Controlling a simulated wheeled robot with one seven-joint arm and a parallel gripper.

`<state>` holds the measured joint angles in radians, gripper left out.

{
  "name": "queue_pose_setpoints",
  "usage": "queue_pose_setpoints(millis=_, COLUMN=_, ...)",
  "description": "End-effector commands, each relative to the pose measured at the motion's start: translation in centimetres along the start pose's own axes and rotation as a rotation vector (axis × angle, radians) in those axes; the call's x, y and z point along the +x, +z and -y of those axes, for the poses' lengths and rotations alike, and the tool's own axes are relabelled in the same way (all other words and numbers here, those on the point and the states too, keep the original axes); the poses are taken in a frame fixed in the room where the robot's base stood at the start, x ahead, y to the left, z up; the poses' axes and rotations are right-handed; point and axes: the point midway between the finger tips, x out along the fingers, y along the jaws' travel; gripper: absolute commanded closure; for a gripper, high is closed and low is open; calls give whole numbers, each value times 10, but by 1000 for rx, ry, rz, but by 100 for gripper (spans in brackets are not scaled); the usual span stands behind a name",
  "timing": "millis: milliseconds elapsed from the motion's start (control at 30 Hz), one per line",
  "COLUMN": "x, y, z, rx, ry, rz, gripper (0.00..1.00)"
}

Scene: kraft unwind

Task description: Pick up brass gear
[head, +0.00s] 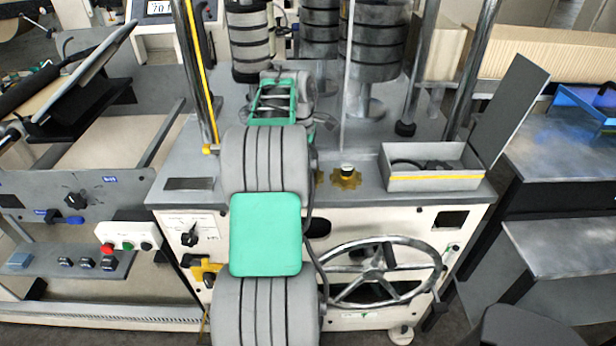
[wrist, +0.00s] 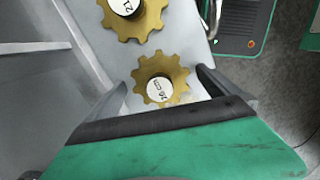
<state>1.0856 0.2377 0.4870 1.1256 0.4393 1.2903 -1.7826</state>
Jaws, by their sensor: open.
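Two brass gears lie on the grey top of the machine. In the wrist view, one gear (wrist: 160,90) with a white numbered hub lies between the fingers of my gripper (wrist: 160,78). The fingers are open on either side of it, and I cannot tell whether they touch it. The other gear (wrist: 142,22) lies just beyond, cut off by the top edge. In the head view, one gear (head: 345,179) shows whole to the right of my arm. Another (head: 319,177) is mostly hidden behind my arm. I cannot tell which gear is which across the views.
A grey tray (head: 432,182) with a yellow stripe and dark items inside stands right of the gears. A thin upright post (head: 345,80) rises behind them. Stacked dark rolls (head: 373,45) stand farther back. A large handwheel (head: 385,272) is on the front face below.

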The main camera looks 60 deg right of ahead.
Motion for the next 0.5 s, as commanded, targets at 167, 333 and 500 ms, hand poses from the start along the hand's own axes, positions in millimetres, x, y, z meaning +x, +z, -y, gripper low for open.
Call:
queue_pose_setpoints(millis=167, x=0, y=0, z=0, rx=0, ry=-1, rz=0, gripper=12)
queue_pose_setpoints(millis=333, x=0, y=0, z=0, rx=0, ry=-1, rz=0, gripper=26)
queue_pose_setpoints(millis=500, x=0, y=0, z=0, rx=0, ry=-1, rz=0, gripper=40)
